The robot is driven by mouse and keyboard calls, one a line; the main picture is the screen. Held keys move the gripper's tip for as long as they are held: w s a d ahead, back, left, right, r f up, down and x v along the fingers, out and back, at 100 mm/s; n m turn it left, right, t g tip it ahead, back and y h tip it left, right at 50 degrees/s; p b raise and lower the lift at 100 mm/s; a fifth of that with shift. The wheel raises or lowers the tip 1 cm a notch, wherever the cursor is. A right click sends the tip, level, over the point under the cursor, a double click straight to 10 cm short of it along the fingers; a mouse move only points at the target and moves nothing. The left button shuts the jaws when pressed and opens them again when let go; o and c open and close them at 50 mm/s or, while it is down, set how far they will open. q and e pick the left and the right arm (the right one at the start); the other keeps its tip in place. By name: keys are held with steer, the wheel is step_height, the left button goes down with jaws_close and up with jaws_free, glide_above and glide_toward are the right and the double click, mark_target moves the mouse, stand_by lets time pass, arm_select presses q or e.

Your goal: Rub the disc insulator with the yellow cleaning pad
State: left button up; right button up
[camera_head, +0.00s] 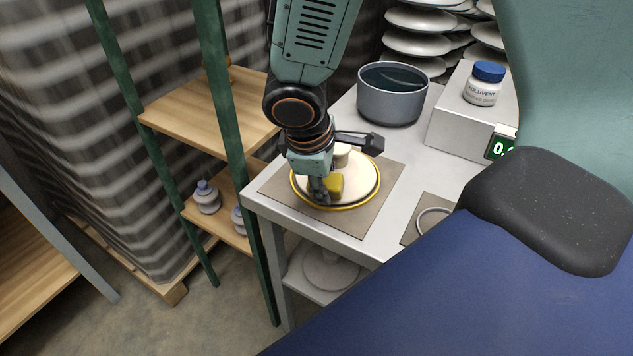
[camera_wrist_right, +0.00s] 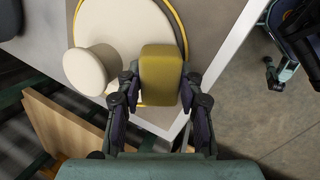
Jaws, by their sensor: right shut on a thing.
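The disc insulator (camera_head: 364,184) is a cream disc with a yellow rim and a pale round knob. It lies flat on a grey-brown mat on the white table. The disc also shows at the top of the right wrist view (camera_wrist_right: 120,22), with its knob at left. My right gripper (camera_head: 327,192) is shut on the yellow cleaning pad (camera_head: 336,186) over the front part of the disc. In the right wrist view the pad (camera_wrist_right: 161,72) sits between both fingers, overlapping the disc's edge. I cannot tell whether pad and disc touch. My left gripper is not in view.
A grey pot (camera_head: 392,102) stands behind the disc. A blue-capped jar (camera_head: 484,84) stands on a white box with a green display. A second mat (camera_head: 417,224) with a ring lies at right. A green-posted wooden shelf (camera_head: 220,107) stands left of the table.

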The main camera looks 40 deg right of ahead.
mark_target(303, 188)
steer(key=shift+s+d+f+b, duration=0.1)
steer(key=shift+s+d+b, duration=0.1)
steer(key=shift+s+b, duration=0.2)
steer(key=shift+s+d+f+b, duration=0.15)
steer(key=shift+s+b, duration=0.15)
steer(key=shift+s, duration=0.15)
steer(key=shift+r, duration=0.25)
steer(key=shift+w+a+p, duration=0.1)
steer(key=shift+w+p, duration=0.3)
steer(key=shift+p, duration=0.1)
steer(key=shift+w+a+f+p, duration=0.1)
steer(key=shift+w+a+p, duration=0.15)
steer(key=shift+w+p, duration=0.25)
steer(key=shift+w+a+p, duration=0.25)
steer(key=shift+w+p, duration=0.1)
steer(key=shift+w, duration=0.25)
steer(key=shift+w+a+p, duration=0.3)
steer(key=shift+w+p, duration=0.35)
steer(key=shift+p, duration=0.2)
steer(key=shift+w+a+p, duration=0.3)
steer(key=shift+w+p, duration=0.35)
steer(key=shift+w, duration=0.2)
steer(key=shift+s, duration=0.1)
